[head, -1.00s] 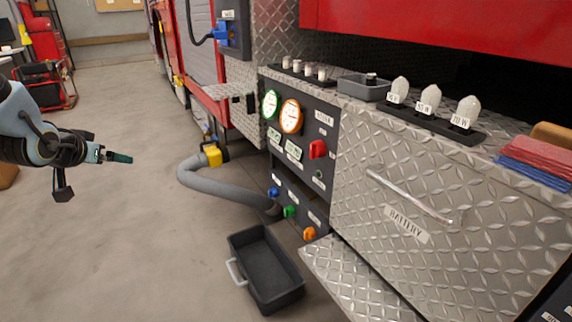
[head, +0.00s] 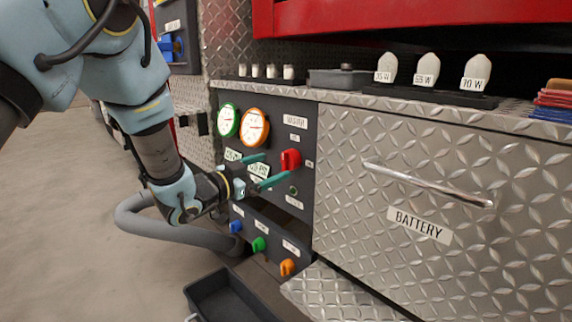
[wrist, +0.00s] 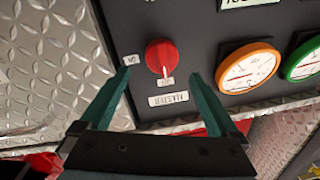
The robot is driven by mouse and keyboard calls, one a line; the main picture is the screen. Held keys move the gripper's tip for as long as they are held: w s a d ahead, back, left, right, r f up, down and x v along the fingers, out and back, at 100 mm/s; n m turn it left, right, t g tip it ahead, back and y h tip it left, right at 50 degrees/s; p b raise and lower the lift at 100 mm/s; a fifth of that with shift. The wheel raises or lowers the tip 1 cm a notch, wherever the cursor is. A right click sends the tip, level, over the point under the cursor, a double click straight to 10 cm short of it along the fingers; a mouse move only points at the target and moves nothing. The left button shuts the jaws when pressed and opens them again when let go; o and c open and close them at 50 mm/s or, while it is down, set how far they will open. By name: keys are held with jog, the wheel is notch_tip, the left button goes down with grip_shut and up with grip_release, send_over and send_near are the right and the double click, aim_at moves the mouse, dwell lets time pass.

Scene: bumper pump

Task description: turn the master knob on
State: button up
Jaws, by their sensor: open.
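The master knob is the red knob (head: 290,160) on the dark pump panel, under the MASTER label (head: 295,122). It also shows in the wrist view (wrist: 160,57), where the picture is turned upside down. Its pale pointer line aims at the small label on the MASTER side, not at the ON label (wrist: 131,60) to its side. My gripper (head: 276,167) is open and empty in front of the panel. In the wrist view its green fingers (wrist: 160,73) stand on either side of the knob, with gaps between. I see no contact.
Two gauges, green-rimmed (head: 228,120) and orange-rimmed (head: 255,128), sit left of the knob. A small green button (head: 293,190) is below it. The BATTERY drawer (head: 400,180) with its protruding handle is at right. A dark bin (head: 225,298) stands on the floor.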

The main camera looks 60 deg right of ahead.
aim_at(284, 161)
jog(key=x, duration=0.6)
jog(key=shift+d+b, duration=0.15)
jog(key=shift+b, duration=0.15)
jog(key=c, duration=1.4)
